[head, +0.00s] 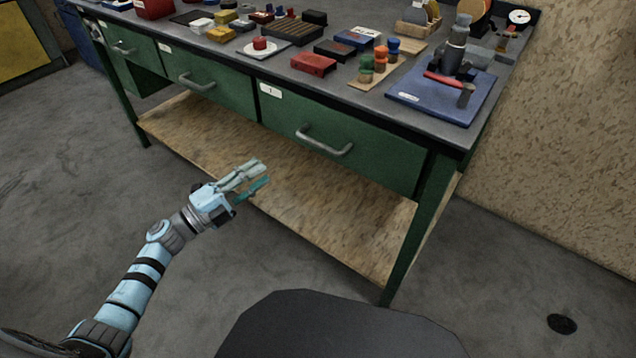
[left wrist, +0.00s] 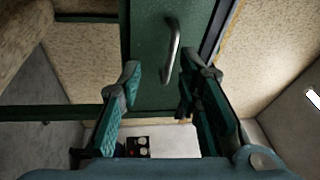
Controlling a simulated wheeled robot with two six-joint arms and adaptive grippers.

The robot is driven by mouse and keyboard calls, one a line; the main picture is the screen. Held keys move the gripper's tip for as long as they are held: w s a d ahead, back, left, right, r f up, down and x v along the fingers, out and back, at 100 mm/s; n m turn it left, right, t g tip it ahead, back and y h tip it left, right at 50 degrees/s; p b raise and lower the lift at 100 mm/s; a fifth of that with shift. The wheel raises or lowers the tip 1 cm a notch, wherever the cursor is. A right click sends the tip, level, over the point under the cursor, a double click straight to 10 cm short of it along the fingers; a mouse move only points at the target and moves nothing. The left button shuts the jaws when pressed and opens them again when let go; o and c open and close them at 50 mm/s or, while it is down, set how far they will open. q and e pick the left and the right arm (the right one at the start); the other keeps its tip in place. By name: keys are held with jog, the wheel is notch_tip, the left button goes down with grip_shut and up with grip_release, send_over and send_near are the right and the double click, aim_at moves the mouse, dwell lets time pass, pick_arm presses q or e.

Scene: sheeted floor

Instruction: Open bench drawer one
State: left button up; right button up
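The bench has green drawers; the rightmost wide drawer (head: 350,162), with a small white label (head: 270,91) that seems to read 1, looks shut. Its grey bar handle (head: 325,141) is on the front. My left gripper (head: 262,172) is open and empty, in front of the bench, left of and lower than that handle, apart from it. In the left wrist view the open fingers (left wrist: 162,76) point toward a green drawer front (left wrist: 150,62) with a metal handle (left wrist: 171,50), which lies ahead between the fingertips' directions. My right gripper is not in view.
The benchtop holds a blue plate with a clamp-like tool (head: 440,98), a red box (head: 313,64) and small parts. A plywood lower shelf (head: 290,200) sits under the drawers. A green bench leg (head: 410,235) stands at right. The grey floor in front is clear.

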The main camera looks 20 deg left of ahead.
aim_at(318, 142)
pick_arm(q)
jog(key=w+d+r+m+h, duration=0.1)
jog(key=w+d, duration=0.2)
jog(key=w+d+r+m+g+b, duration=0.1)
jog(key=w+d+r, duration=0.1)
jog(key=d, duration=0.2)
jog(key=w+d+r+m+h+b, duration=0.1)
jog(key=w+d, duration=0.2)
jog(key=d, duration=0.1)
jog(key=shift+w+d+r+m+g+h, duration=0.2)
jog(key=shift+w+m+g+h, duration=0.1)
jog(key=shift+g, duration=0.1)
jog(key=shift+w+d, duration=0.25)
jog(key=shift+d, duration=0.05)
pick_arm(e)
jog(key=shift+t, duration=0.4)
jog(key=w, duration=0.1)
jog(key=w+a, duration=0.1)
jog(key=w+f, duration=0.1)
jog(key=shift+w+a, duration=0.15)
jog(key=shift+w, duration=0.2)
pick_arm(q)
grip_shut()
